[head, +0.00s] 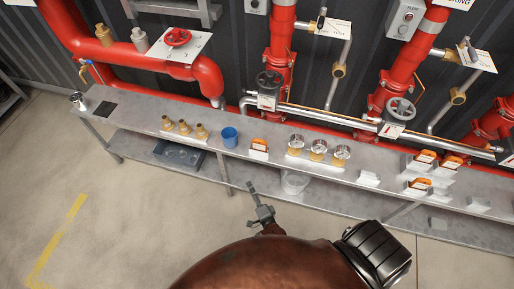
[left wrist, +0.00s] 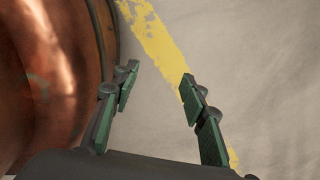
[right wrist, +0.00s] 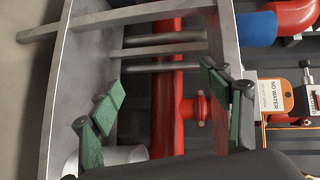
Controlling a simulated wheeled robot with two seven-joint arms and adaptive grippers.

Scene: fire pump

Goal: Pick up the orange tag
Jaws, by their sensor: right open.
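An orange tag (head: 260,143) sits in a small white holder on the grey bench, right of the blue cup. In the right wrist view, a white "NO WATER" tag with an orange edge (right wrist: 270,96) shows right of the fingers. More orange tags stand farther right on the bench, such as one at the front (head: 419,184) and one behind (head: 426,156). My right gripper (head: 260,205) is just in front of the bench edge, below that first tag; in its wrist view (right wrist: 163,78) the fingers are apart and empty. My left gripper (left wrist: 160,74) is open and empty over the floor.
The bench (head: 130,116) carries a blue cup (head: 229,137), brass fittings (head: 184,128) and several gauges (head: 318,150). Red pipes and valves (head: 270,82) stand behind it. A lower shelf holds a clear bucket (head: 294,183). The floor at left is clear.

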